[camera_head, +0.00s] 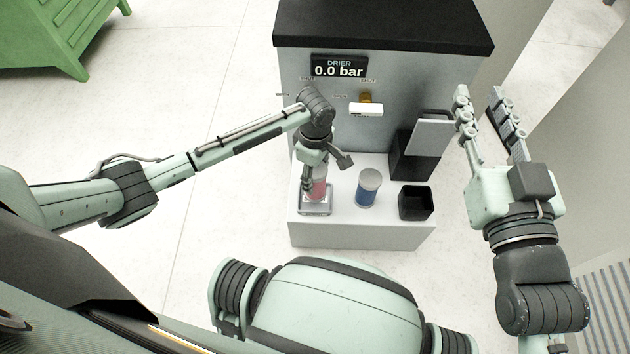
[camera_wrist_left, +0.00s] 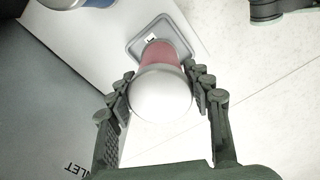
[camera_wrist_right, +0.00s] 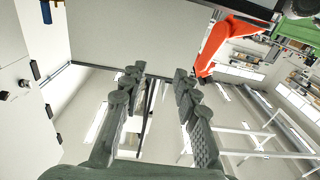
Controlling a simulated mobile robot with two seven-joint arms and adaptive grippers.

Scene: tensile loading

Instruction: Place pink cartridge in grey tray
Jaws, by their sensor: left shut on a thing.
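The pink cartridge (camera_head: 318,190) stands at the left of the white bench, over the grey tray (camera_head: 316,210). In the left wrist view the cartridge (camera_wrist_left: 165,85) shows its silver cap and pink body, with its far end against or just above the tray (camera_wrist_left: 142,43); I cannot tell if it touches. My left gripper (camera_head: 314,182) is shut on the cartridge, its fingers (camera_wrist_left: 162,88) on both sides of it. My right gripper (camera_head: 492,95) is open and empty, raised to the right of the bench; its spread fingers (camera_wrist_right: 155,80) show in the right wrist view.
A blue cartridge (camera_head: 368,188) with a silver cap stands right of the tray. A black open box (camera_head: 416,202) is further right. The drier (camera_head: 340,66) with a "0.0 bar" display rises behind, with a dark holder (camera_head: 412,160) at its right.

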